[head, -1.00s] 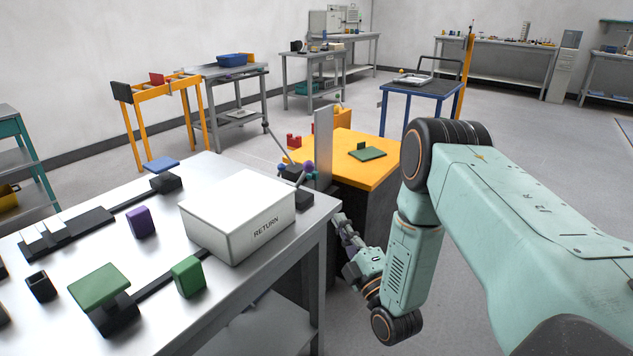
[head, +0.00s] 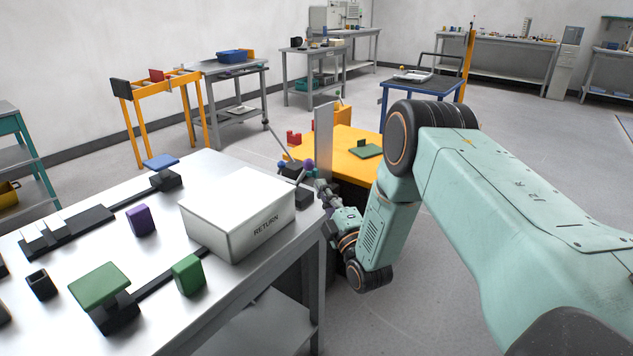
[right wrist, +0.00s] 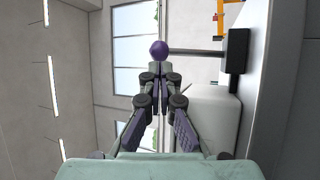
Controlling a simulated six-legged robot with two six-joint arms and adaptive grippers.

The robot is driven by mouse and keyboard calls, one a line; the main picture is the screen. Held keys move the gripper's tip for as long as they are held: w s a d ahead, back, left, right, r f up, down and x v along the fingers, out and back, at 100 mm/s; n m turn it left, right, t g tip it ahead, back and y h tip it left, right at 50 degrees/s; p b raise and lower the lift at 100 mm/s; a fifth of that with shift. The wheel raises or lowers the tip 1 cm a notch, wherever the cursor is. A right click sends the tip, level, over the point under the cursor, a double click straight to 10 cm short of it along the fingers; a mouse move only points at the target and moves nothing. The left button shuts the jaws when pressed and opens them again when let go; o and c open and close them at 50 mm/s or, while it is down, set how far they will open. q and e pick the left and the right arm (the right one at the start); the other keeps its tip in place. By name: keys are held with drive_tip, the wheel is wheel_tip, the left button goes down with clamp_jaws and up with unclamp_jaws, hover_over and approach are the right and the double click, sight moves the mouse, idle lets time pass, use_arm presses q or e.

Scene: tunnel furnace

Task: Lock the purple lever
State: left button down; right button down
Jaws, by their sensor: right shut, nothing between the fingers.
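The purple lever shows as a purple ball knob (head: 308,165) near the back right corner of the grey table, beside an upright grey plate. In the right wrist view its purple ball (right wrist: 159,50) sits on a grey rod that runs right to a dark block. My right gripper (head: 320,187) reaches up to the knob from the lower right. In the right wrist view its closed fingertips (right wrist: 158,70) are right at the ball, with nothing held between them. I cannot tell whether they touch it. My left gripper is not in view.
A white box marked RETURN (head: 238,213) stands on the grey table (head: 225,283) left of the lever. An orange-topped table (head: 340,148) stands behind. The floor at the right is clear.

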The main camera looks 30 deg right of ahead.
sight(311, 169)
drive_tip(key=shift+b+x, duration=0.5)
drive_tip(key=shift+x, duration=1.55)
drive_tip(key=shift+s+a+r, duration=0.1)
